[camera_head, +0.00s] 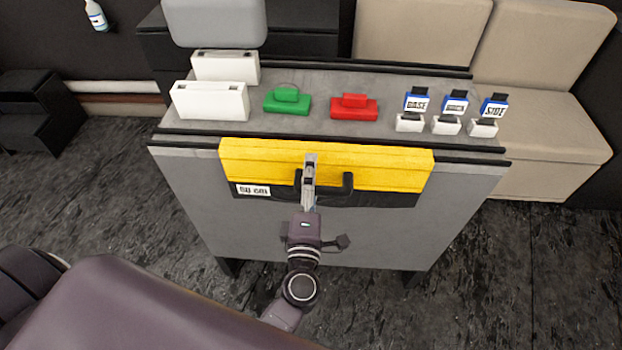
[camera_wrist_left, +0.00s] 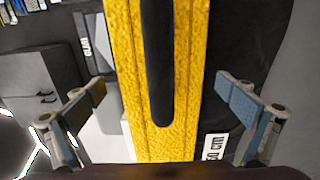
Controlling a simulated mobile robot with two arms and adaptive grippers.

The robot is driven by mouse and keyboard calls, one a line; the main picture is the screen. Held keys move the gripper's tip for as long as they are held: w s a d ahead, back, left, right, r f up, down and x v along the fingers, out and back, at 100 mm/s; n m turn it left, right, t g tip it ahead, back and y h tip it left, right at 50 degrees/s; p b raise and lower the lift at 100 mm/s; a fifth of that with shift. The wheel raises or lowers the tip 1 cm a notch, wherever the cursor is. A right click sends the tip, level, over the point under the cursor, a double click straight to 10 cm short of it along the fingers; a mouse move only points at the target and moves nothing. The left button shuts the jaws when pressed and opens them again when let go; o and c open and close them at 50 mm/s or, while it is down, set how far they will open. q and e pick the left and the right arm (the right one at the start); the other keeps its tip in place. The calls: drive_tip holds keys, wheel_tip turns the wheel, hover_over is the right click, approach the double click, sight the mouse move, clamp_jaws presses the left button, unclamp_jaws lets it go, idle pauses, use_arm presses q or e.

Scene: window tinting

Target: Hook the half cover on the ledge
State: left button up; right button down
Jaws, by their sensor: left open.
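The half cover (camera_head: 390,165) is a yellow strip with a black lower flap, a black handle and a white label reading about "50 cm". It lies along the front edge of the grey bench's ledge (camera_head: 200,142), its flap hanging against the front face. Whether it is hooked there cannot be told. My left gripper (camera_head: 310,170) is at the middle of the cover, by the handle (camera_head: 347,185). In the left wrist view the open fingers (camera_wrist_left: 165,105) stand wide on either side of the yellow strip (camera_wrist_left: 195,90) and handle (camera_wrist_left: 158,70), without visible contact. My right gripper is not in view.
On the bench top stand white boxes (camera_head: 210,101), a green block (camera_head: 288,102), a red block (camera_head: 354,108) and several blue-and-white labelled holders (camera_head: 456,103). A beige seat (camera_head: 545,140) is at the right. Dark floor (camera_head: 530,270) in front is clear.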

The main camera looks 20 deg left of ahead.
use_arm(q)
drive_tip(key=c, duration=1)
drive_tip(key=shift+s+r, duration=0.15)
drive_tip(key=shift+r, duration=0.3)
drive_tip(key=c, duration=1.5)
clamp_jaws()
drive_tip(key=shift+a, duration=0.1)
